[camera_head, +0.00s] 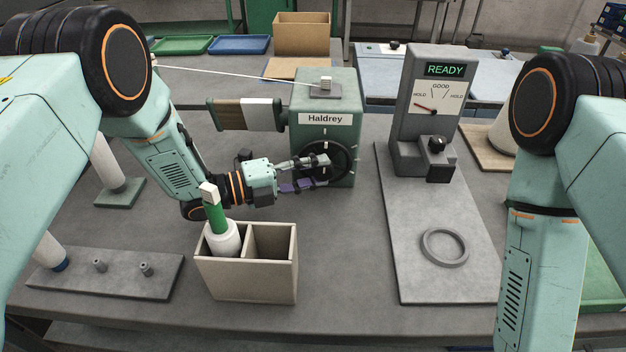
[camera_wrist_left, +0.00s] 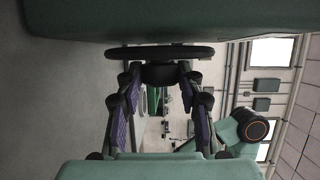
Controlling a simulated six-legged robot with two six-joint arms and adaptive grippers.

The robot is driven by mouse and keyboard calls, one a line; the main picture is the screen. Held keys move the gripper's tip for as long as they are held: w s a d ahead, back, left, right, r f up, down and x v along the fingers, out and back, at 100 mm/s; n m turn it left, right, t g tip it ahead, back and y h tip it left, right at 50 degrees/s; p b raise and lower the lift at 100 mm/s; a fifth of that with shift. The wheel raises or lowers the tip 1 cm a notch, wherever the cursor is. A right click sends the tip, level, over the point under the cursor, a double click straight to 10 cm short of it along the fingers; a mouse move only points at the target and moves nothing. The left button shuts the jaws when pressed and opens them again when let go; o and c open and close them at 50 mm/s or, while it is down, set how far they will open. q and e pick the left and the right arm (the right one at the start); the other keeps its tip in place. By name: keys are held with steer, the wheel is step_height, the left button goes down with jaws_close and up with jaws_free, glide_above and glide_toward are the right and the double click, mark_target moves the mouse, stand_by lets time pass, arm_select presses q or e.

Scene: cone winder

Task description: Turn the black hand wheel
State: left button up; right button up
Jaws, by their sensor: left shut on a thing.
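The black hand wheel (camera_head: 352,151) is on the front of the green Haldrey machine (camera_head: 325,101), with pale marks around it. My left gripper (camera_head: 320,172) reaches it from the left, its fingers in front of the wheel face. In the left wrist view the wheel (camera_wrist_left: 160,53) shows edge-on as a dark bar, with its black hub (camera_wrist_left: 159,75) between the two fingertips. The left gripper is shut on the wheel at this hub. The fingers hide part of the wheel in the head view. My right arm shows at the right, but its gripper is out of view.
A two-part beige box (camera_head: 246,282) holds a white and green piece below my left gripper. A grey gauge stand (camera_head: 425,115) reading READY stands to the right, with a grey ring (camera_head: 444,262) on its plate. A brown and white roller (camera_head: 246,115) sticks out left of the machine.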

arm_select(q)
steer(key=shift+s+d+f+h+b, duration=0.1)
steer(key=shift+s+f+h+b, duration=0.05)
steer(key=shift+f+h+b, duration=0.15)
steer(key=shift+r, duration=0.1)
steer(key=o, duration=1.2)
steer(key=shift+d+r, duration=0.1)
steer(key=shift+c, duration=0.2)
steer(key=v, duration=1.2)
